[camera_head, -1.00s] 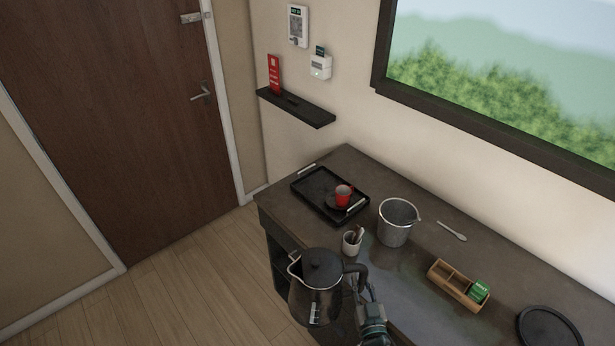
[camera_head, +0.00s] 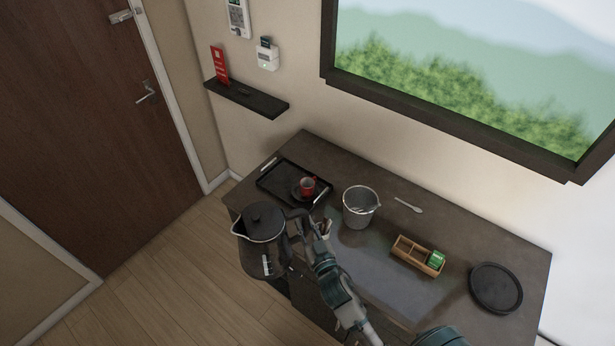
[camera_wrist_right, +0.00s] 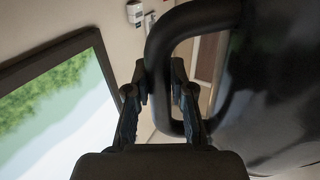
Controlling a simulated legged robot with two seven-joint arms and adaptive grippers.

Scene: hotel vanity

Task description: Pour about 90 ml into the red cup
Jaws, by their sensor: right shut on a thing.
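The red cup (camera_head: 307,186) stands on a dark saucer (camera_head: 299,195) on the black tray (camera_head: 268,187) at the left end of the counter. My right gripper (camera_head: 302,222) is shut on the handle of the dark kettle (camera_head: 262,246), which hangs in front of the counter's left end, near and left of the tray. The kettle looks roughly upright, with its spout to the left, away from the cup. In the right wrist view, the fingers (camera_wrist_right: 159,88) grip the black handle (camera_wrist_right: 153,62), and the kettle body (camera_wrist_right: 275,95) fills the right. The left gripper is out of view.
A metal ice bucket (camera_head: 359,208) stands right of the tray, with a white spoon (camera_head: 408,205) behind it. My arm partly hides a small holder (camera_head: 325,229). A wooden box (camera_head: 407,255) and a round black tray (camera_head: 496,287) are further right. A wall shelf (camera_head: 247,99) is above.

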